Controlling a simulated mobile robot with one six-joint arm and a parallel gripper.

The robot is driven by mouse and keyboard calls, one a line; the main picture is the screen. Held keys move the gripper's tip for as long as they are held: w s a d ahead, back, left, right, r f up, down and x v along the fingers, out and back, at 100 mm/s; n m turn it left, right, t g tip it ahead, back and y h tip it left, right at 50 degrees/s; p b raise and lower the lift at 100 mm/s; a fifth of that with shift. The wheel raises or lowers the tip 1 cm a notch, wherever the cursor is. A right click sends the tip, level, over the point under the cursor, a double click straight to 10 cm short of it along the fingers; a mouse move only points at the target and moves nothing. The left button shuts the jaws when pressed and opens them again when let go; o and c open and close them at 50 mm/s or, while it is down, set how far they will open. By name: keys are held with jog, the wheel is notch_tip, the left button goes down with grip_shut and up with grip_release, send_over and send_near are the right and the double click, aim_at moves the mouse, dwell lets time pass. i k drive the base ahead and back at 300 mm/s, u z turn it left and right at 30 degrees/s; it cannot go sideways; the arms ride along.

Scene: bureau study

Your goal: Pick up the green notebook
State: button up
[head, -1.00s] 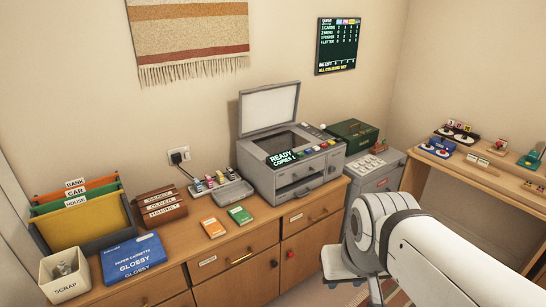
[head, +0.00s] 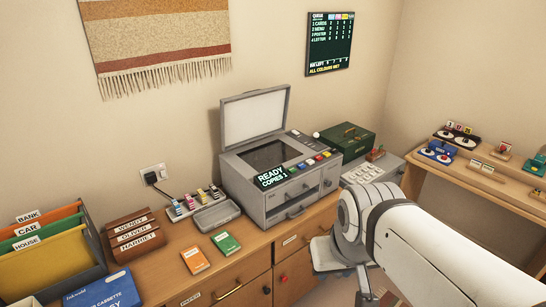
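The green notebook (head: 226,243) lies flat on the wooden cabinet top, in front of a grey tray and left of the grey copier. An orange notebook (head: 195,260) lies just to its left, with a small gap between them. My white arm comes in from the lower right, right of the copier and clear of the notebook. My gripper's fingers are not seen, so its opening does not show.
The copier (head: 290,205) stands with its lid up behind the notebooks. A grey tray (head: 216,216), brown name boxes (head: 135,236), a folder rack (head: 50,255) and a blue paper cassette (head: 118,290) share the cabinet top. The top before the notebooks is clear.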

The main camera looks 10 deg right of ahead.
aim_at(227, 244)
jog(key=i, duration=0.9)
jog(key=u, duration=0.05)
